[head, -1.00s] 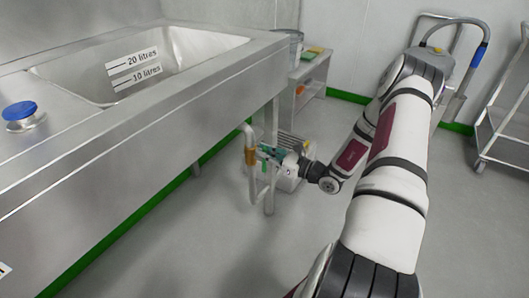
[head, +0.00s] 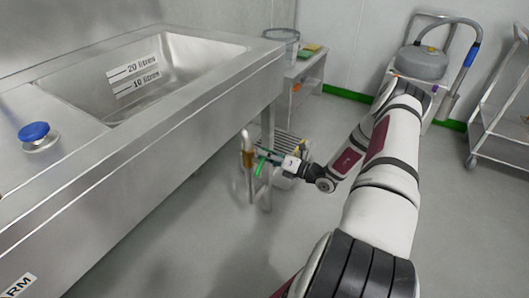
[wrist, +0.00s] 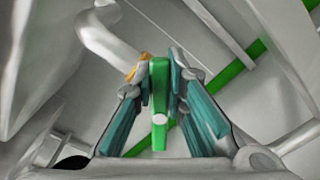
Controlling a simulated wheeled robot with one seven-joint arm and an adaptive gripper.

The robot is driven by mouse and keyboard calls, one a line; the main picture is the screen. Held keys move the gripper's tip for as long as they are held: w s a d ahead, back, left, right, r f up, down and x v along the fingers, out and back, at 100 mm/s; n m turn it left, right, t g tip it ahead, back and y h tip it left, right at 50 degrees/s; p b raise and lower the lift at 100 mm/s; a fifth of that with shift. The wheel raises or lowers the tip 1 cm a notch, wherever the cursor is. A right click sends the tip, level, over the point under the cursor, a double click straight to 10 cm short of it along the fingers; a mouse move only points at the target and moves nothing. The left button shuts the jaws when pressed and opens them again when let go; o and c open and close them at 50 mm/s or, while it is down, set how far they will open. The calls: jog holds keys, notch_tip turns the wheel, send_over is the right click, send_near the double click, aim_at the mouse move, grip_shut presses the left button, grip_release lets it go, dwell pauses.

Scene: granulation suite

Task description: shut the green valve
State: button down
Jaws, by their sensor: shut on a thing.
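The green valve's lever (head: 260,169) shows in the head view beside a brass fitting (head: 247,158) on the pipe under the steel sink. It slants downward there. My gripper (head: 268,157) is at the lever, reaching in from the right. In the wrist view the green lever (wrist: 159,105) stands between the two teal-padded fingers of my gripper (wrist: 160,78), which are shut on it. The brass fitting (wrist: 139,68) shows just behind the lever at the left. The valve body is mostly hidden by the lever and fingers.
The steel sink (head: 190,92) with its blue knob (head: 34,131) overhangs the pipe on the left. A sink leg (head: 267,125) and a slatted crate-like item (head: 290,145) are close to my gripper. A trolley (head: 500,125) stands at the right. The floor between is clear.

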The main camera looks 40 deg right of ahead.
jog(key=m, duration=0.2)
jog(key=f+m, duration=0.1)
jog(key=shift+d+m, duration=0.3)
jog(key=shift+m, duration=0.1)
jog(key=shift+f+m, duration=0.3)
jog(key=shift+m, duration=0.65)
jog(key=shift+f+m, duration=0.3)
jog(key=shift+m, duration=0.65)
jog(key=c, duration=1.6)
grip_release()
jog(key=v, duration=1.2)
jog(key=shift+w+r, duration=0.1)
